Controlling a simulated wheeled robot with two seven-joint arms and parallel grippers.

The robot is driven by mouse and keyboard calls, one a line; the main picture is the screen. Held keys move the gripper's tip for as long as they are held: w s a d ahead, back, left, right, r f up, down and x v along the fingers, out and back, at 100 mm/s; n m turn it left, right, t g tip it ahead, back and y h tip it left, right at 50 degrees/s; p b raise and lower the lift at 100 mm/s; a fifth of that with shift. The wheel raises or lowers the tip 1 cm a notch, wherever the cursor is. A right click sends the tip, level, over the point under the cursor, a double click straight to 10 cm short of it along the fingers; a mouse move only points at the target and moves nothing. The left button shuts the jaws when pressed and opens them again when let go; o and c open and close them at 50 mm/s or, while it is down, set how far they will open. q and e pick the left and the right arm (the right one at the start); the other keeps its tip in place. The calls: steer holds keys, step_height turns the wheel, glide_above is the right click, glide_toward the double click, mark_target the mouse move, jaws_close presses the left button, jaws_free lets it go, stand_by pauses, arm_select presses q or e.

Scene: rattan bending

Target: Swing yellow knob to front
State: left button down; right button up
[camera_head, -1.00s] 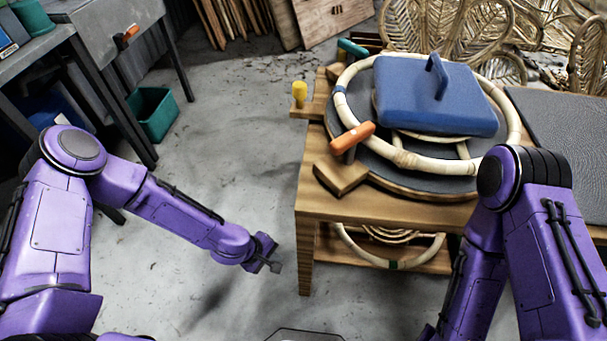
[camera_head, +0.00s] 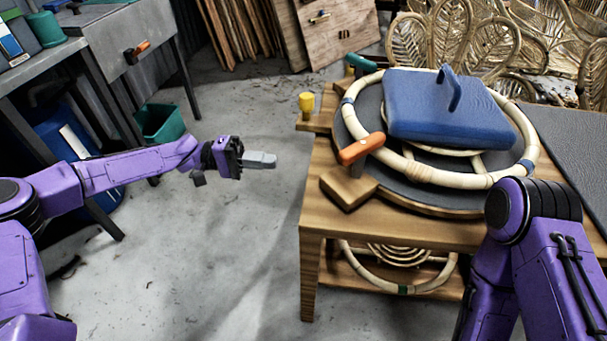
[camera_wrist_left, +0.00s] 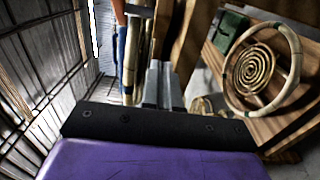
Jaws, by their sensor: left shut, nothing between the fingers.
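The yellow knob (camera_head: 306,104) stands upright on a small wooden arm at the left edge of the wooden table (camera_head: 322,205). My left gripper (camera_head: 270,160) is shut and empty, left of the table and apart from it, below and left of the knob in the head view. Its closed fingers also show in the left wrist view (camera_wrist_left: 162,85). I cannot pick out the yellow knob in the wrist view. My right arm reaches in at the lower right, and its gripper is out of view.
A rattan ring (camera_head: 430,172) lies on the round jig, with a blue block (camera_head: 440,110) on top. An orange handle (camera_head: 361,148) and a teal knob (camera_head: 360,63) stand at the jig's edge. Rattan coils (camera_head: 400,256) lie on the shelf below.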

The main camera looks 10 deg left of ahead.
arm_select(q)
steer(key=s+d+p, duration=0.1)
steer(key=s+d, duration=0.2)
steer(key=d, duration=0.6)
steer(key=shift+d, duration=0.4)
arm_select(e)
steer(key=shift+r, duration=0.7)
